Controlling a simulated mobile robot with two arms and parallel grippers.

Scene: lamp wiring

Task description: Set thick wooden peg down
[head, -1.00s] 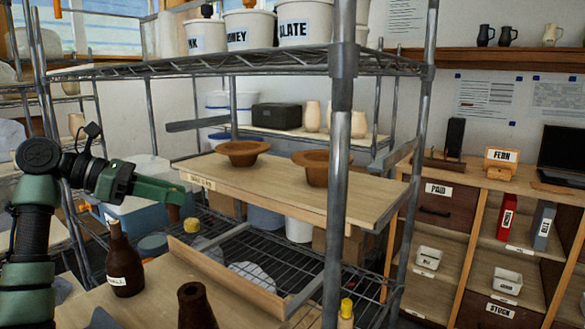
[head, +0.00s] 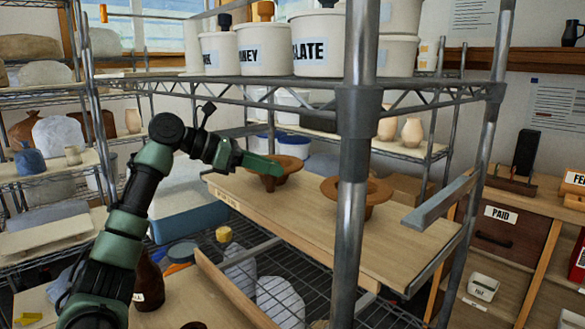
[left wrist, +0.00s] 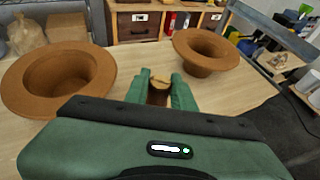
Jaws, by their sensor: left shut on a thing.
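A thick wooden peg (left wrist: 157,96) shows between the green fingers of my left gripper (left wrist: 161,92) in the left wrist view. The fingers are shut on it. In the head view my left gripper (head: 272,168) is over the pull-out wooden board, overlapping the left brown flared bowl (head: 290,168); the peg cannot be told apart from that bowl there. In the wrist view the gripper is between the left-hand bowl (left wrist: 20,88) and the right-hand bowl (left wrist: 207,48), over the board (left wrist: 120,60). Whether the peg touches the board is hidden. My right gripper is out of view.
The right bowl (head: 372,190) stands on the board (head: 420,230) behind a steel rack post (head: 351,200). A wire shelf with labelled white tubs (head: 318,45) is above. A lower wooden tray (head: 235,285) and a dark brown bottle (head: 149,280) are below.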

